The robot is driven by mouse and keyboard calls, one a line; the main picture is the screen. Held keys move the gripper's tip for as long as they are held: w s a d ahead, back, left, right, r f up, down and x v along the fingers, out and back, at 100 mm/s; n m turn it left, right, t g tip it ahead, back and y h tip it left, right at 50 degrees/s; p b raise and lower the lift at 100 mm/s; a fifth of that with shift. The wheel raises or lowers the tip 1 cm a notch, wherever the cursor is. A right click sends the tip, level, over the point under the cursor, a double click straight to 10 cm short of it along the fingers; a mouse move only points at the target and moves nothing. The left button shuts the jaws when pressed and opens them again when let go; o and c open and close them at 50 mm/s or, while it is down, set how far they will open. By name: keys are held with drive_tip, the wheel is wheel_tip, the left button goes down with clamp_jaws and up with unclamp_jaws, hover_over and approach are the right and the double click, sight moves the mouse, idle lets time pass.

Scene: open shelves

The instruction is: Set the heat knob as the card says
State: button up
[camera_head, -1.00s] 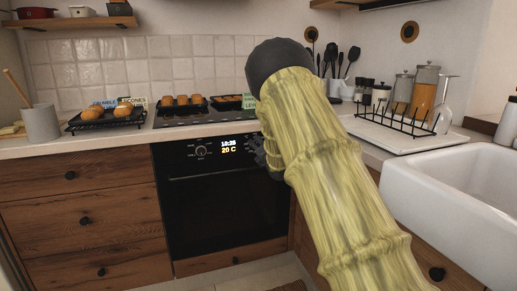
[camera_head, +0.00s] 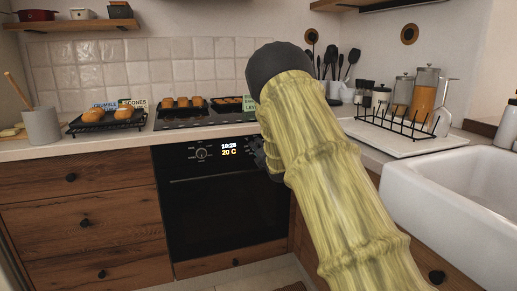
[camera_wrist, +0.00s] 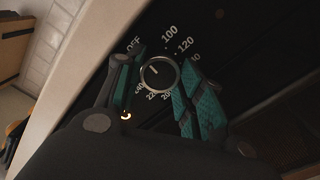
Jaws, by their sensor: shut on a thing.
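The heat knob (camera_wrist: 159,73) is a round dark knob with a pale rim on the black oven panel. Its pale mark points up and left, roughly toward OFF. Around it I read OFF, 100 and 120, with other numbers partly covered. My gripper (camera_wrist: 160,82) has its teal-padded fingers on either side of the knob, closed on it. In the head view my arm hides the knob and most of the gripper. The oven display (camera_head: 229,149) shows 20 C. Small cards stand behind the food: a blue one (camera_head: 104,106), one reading SCONES (camera_head: 132,103), and a green one (camera_head: 249,103) partly hidden.
Another knob (camera_head: 201,153) sits left of the display. The oven door (camera_head: 215,215) is closed below. Trays of baked food (camera_head: 108,122) stand on the counter and hob. A dish rack (camera_head: 395,118) and white sink (camera_head: 455,190) are at the right.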

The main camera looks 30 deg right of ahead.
drive_tip(key=m+p, duration=0.2)
drive_tip(key=m, duration=0.2)
drive_tip(key=shift+p, duration=0.3)
drive_tip(key=m+p, duration=0.2)
drive_tip(key=m, duration=0.2)
drive_tip(key=shift+s+d+m, duration=0.1)
drive_tip(key=shift+m, duration=0.3)
drive_tip(key=m+p, duration=0.2)
drive_tip(key=m, duration=0.2)
drive_tip(key=shift+m+p, duration=0.3)
drive_tip(key=m+p, duration=0.1)
drive_tip(key=m, duration=0.3)
drive_tip(key=shift+f+m, duration=0.1)
drive_tip(key=shift+m, duration=0.2)
drive_tip(key=m+p, duration=0.1)
drive_tip(key=m, duration=0.2)
drive_tip(key=shift+m, duration=0.3)
drive_tip(key=m, duration=0.4)
drive_tip(key=shift+f, duration=0.15)
drive_tip(key=m, duration=0.5)
drive_tip(key=shift+m+b, duration=0.75)
drive_tip(key=shift+m, duration=1.25)
